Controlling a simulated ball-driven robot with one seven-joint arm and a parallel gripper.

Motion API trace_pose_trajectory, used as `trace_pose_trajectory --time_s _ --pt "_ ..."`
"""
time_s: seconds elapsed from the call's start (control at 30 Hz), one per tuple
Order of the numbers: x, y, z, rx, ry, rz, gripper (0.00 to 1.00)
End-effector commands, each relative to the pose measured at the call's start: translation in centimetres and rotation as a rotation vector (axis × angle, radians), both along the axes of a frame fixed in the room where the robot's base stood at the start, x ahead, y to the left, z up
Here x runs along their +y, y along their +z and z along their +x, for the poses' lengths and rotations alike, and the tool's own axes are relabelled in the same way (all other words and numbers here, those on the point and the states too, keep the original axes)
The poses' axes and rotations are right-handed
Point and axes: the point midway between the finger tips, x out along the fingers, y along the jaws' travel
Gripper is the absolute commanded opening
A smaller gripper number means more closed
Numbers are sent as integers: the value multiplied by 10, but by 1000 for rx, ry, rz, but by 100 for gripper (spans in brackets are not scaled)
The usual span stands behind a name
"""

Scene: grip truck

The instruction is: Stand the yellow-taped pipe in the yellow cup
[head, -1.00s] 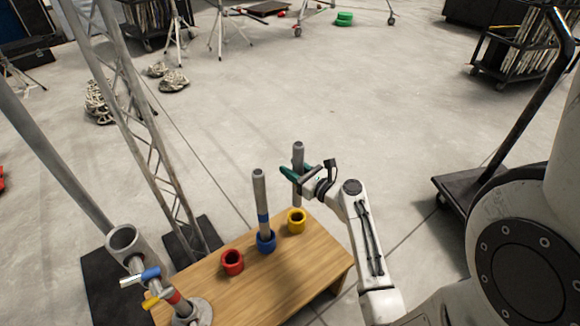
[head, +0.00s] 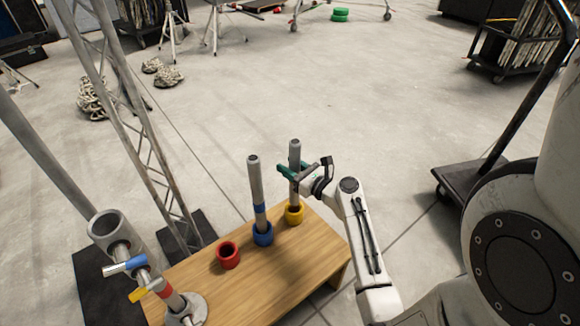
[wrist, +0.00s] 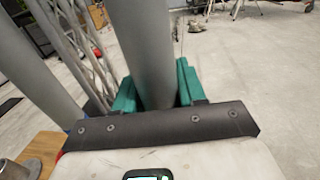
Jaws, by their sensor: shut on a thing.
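My gripper (head: 295,174) is shut on a grey pipe (head: 295,152), with a green finger on each side of it. The pipe is near upright above the yellow cup (head: 294,215), and its lower end meets the cup's opening in the head view. I cannot tell how deep it sits, and no yellow tape shows on it. The wrist view shows the held pipe (wrist: 150,45) between the green fingers (wrist: 156,92). The yellow cup stands toward the far right of the wooden table (head: 285,272).
A blue-taped pipe (head: 256,182) stands in the blue cup (head: 263,234), close left of the held pipe. The red cup (head: 228,255) is empty. A grey stand (head: 107,228) with blue and yellow handles is at the table's left. The table's front right is clear.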

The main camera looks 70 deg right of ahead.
Motion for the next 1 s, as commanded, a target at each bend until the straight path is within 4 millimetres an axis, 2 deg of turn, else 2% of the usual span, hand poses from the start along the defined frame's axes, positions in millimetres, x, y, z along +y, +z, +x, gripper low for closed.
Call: trace_pose_trajectory --time_s 0.47,1.0 --pt "0 -1 0 -1 0 0 2" --pt "0 -14 0 -1 0 0 2"
